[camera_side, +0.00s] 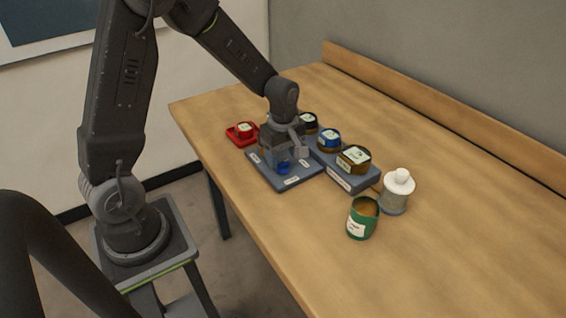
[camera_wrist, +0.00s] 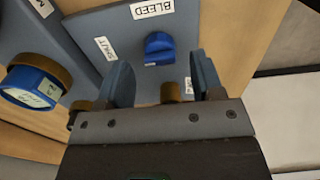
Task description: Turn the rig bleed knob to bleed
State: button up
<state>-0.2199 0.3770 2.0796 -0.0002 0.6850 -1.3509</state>
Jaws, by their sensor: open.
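The blue bleed knob (camera_wrist: 160,46) sits on the grey-blue rig plate (camera_wrist: 117,24) in the wrist view. The plate has a BLEED label (camera_wrist: 152,8), a SHUT label (camera_wrist: 105,48) and a third label at the right, partly hidden by a finger. A small white mark shows on the knob's lower edge; I cannot tell which label the knob points to. My gripper (camera_wrist: 160,64) is open and empty, its fingers apart and just short of the knob in the picture. In the side view the knob (camera_side: 284,168) is below my gripper, partly hidden. A brass post (camera_wrist: 171,92) shows between the fingers.
A rack (camera_side: 341,179) with several lidded jars stands beside the plate. A red jar in a red tray (camera_side: 236,140) is at the left. A white-topped bottle (camera_side: 397,192) and a green cup (camera_side: 362,220) stand at the right. The table's right side is clear.

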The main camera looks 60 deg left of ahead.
aim_at(283, 167)
jog(key=shift+f, duration=1.4)
jog(key=shift+c, duration=0.2)
jog(key=c, duration=0.9)
